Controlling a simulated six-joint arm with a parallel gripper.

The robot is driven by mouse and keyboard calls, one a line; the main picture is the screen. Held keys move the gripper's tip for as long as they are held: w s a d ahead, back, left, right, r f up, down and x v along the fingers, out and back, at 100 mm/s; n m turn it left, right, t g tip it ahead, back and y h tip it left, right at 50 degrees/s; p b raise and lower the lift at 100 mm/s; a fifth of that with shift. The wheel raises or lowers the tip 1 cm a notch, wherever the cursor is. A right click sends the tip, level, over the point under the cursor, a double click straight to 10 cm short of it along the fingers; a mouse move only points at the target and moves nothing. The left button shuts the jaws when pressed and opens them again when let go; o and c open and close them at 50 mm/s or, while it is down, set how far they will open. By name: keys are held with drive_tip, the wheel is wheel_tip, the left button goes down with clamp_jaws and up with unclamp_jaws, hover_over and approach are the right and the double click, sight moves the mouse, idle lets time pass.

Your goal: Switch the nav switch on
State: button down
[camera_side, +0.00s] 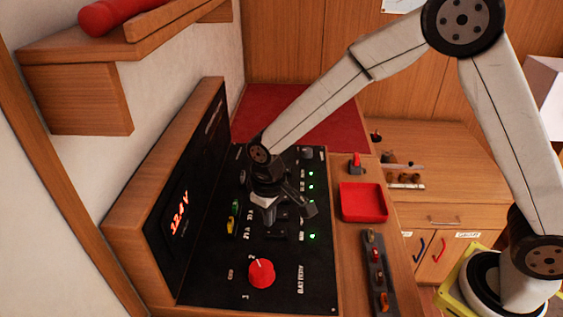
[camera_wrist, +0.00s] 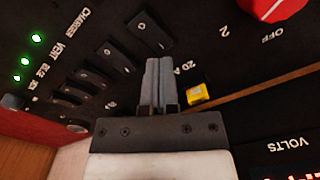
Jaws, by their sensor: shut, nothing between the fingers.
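The black switch panel (camera_side: 205,285) carries a row of black rocker switches, partly hidden by my gripper in the side view. The wrist view shows several rockers, including a large near one (camera_wrist: 150,33) and a smaller one (camera_wrist: 118,54). Printed labels include CHARGER and VENT; I cannot read a nav label, so I cannot tell which rocker is the nav switch. My gripper (camera_side: 269,217) is shut and empty, low over the panel among the rockers. In the wrist view its fingertips (camera_wrist: 157,62) are just beside the large near rocker; I cannot tell whether they touch.
Green lights (camera_side: 313,236) glow along the panel's right side. A red battery knob (camera_side: 261,273) stands at the front of it. A voltage display (camera_side: 180,213) is on the upright left board. A yellow fuse (camera_wrist: 196,92) sits near my fingers. A red tray (camera_side: 380,217) lies to the right.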

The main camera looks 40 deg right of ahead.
sight(275, 230)
drive_tip(key=shift+r, duration=2.15)
drive_tip(key=shift+s+d+r, duration=0.1)
drive_tip(key=shift+s+d, duration=0.1)
drive_tip(key=shift+d, duration=0.4)
drive_tip(key=s+d+m+t, duration=0.2)
drive_tip(key=s+d+m, duration=0.1)
drive_tip(key=s+d, duration=0.9)
drive_tip(key=shift+s+d+t, duration=0.2)
drive_tip(key=shift+d+t, duration=0.1)
drive_tip(key=shift+d, duration=0.8)
